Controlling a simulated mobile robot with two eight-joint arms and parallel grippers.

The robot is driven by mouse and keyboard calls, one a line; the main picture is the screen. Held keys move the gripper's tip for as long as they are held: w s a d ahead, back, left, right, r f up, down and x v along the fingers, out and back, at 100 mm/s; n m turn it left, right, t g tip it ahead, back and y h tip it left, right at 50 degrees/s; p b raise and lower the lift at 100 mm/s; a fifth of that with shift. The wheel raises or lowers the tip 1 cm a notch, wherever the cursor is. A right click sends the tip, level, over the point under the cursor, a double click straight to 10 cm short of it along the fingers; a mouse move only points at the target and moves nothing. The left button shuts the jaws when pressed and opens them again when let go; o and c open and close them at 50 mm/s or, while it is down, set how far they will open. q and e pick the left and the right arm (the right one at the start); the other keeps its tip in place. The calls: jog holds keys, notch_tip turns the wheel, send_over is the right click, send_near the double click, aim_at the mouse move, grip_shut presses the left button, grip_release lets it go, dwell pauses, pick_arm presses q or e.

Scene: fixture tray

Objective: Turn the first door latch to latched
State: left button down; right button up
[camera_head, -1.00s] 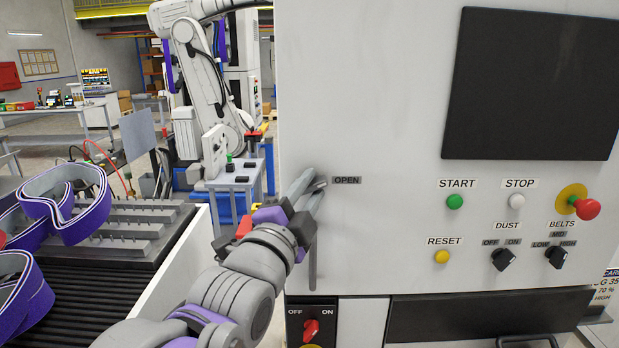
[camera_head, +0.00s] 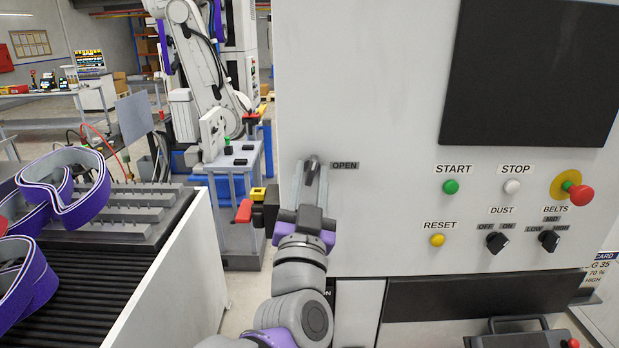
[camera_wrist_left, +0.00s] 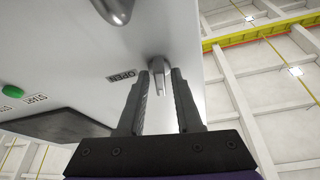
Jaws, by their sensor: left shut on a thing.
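The door latch (camera_head: 314,161) is a small grey metal lever on the edge of the white machine door, beside a label reading OPEN (camera_head: 344,165). My left gripper (camera_head: 312,170) reaches up to it from below, with its fingers around it. My right gripper is not in view.
The white machine panel (camera_head: 390,120) carries buttons, two knobs and a red stop button (camera_head: 580,196) right of the latch. Another rounded metal part (camera_wrist_left: 113,8) shows in the left wrist view. A conveyor (camera_head: 75,290) with purple-and-grey rings stands at left.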

pick_arm(q)
jog(key=shift+d+n+y, duration=0.1)
jog(key=shift+n+y, duration=1.1)
jog(key=shift+n, duration=0.6)
jog(key=shift+r+n, duration=0.1)
jog(key=shift+n, duration=0.2)
jog(key=c, duration=0.9)
grip_release()
jog(key=b+v, duration=0.1)
jog(key=v, duration=1)
jog(key=shift+w+b, duration=0.15)
jog(key=shift+b, duration=0.15)
